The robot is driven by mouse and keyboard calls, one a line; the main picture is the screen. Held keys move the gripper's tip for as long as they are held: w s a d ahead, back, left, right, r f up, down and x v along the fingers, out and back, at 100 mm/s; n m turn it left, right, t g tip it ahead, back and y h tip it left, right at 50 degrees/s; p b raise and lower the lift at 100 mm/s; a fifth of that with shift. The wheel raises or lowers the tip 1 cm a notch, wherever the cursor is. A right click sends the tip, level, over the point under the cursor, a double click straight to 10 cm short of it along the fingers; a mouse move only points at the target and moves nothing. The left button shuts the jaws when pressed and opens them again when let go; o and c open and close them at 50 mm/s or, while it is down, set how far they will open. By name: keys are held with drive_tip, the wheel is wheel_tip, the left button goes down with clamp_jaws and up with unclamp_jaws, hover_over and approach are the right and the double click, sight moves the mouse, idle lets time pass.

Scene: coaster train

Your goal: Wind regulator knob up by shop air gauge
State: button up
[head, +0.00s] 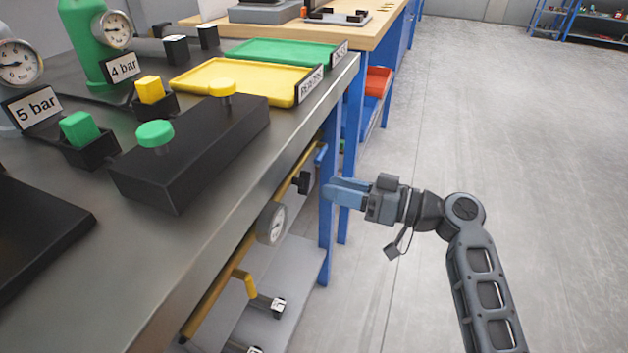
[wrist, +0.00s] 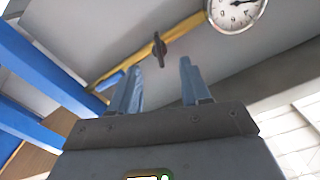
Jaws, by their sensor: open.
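A dark regulator knob (head: 302,183) sits on the yellow air pipe (head: 221,293) below the front edge of the workbench. The round shop air gauge (head: 271,223) is on the same pipe, nearer to me than the knob. My gripper (head: 330,190) is open and empty, just right of the knob in the head view and pointing towards it. In the wrist view the knob (wrist: 159,49) shows between and beyond the fingertips (wrist: 160,72), with no contact visible. The gauge (wrist: 236,10) is cut by the top edge there.
A yellow valve handle (head: 244,282) sticks out lower along the pipe. A blue bench leg (head: 328,225) stands close behind the gripper. The metal benchtop (head: 225,185) overhangs the pipe and carries a black box (head: 195,150) with green and yellow buttons. The floor to the right is clear.

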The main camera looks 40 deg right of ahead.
sight(301, 182)
drive_tip(key=shift+x, duration=2.6)
drive_tip(key=shift+c, duration=0.5)
clamp_jaws()
